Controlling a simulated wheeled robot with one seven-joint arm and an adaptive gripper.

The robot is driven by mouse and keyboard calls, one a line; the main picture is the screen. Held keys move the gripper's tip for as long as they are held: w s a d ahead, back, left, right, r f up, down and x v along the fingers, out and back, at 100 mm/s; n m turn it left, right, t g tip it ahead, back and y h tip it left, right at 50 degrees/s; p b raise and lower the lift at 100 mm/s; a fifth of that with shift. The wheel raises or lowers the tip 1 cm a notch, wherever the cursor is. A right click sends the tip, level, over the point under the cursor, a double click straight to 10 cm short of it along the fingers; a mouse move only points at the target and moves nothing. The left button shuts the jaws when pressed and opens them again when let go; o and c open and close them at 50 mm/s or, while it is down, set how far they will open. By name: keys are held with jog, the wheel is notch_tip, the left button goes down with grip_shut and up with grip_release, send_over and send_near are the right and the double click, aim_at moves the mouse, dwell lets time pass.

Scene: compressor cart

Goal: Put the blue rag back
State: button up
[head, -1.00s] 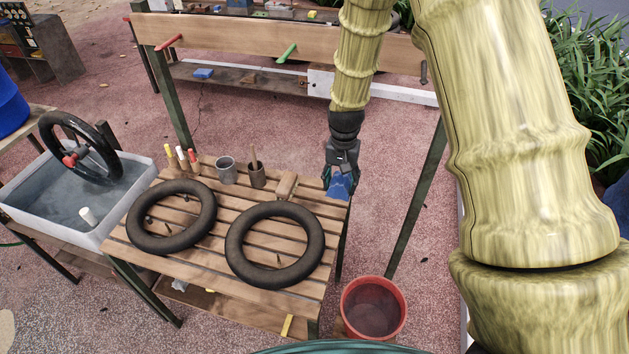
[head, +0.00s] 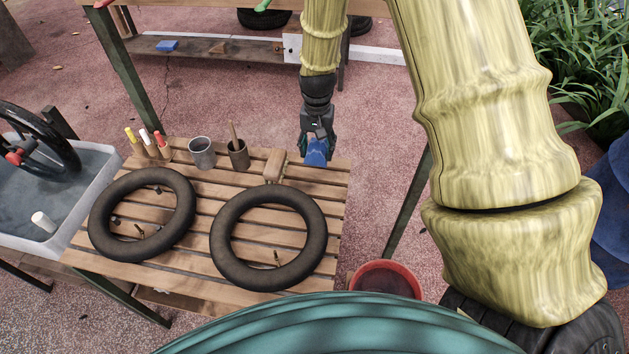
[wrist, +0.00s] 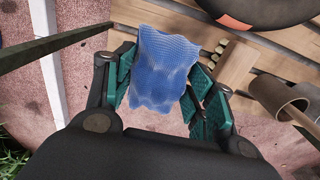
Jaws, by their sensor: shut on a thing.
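The blue rag (head: 316,152) hangs from my gripper (head: 318,136) above the back right corner of the slatted wooden table (head: 180,285). In the wrist view the rag (wrist: 160,68) spreads between the green finger pads of my gripper (wrist: 160,95), which is shut on it. The rag overlaps the table edge in that view. I cannot tell whether its lower end touches the slats.
Two black inner tubes (head: 226,235) (head: 103,222) lie on the table. A wooden block (head: 274,165), a brown cup (head: 238,155), a grey cup (head: 202,152) and several markers (head: 146,143) stand along the back. A red bucket (head: 386,278) stands on the right. A water tub (head: 95,190) is at left.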

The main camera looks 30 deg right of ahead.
aim_at(317, 178)
jog(key=shift+s+f+p, duration=0.1)
jog(key=shift+f+p, duration=1.4)
jog(key=shift+f, duration=3.65)
jog(key=shift+f, duration=0.15)
jog(key=o, duration=0.9)
jog(key=shift+r+b, duration=1.9)
jog(key=shift+r, duration=4.25)
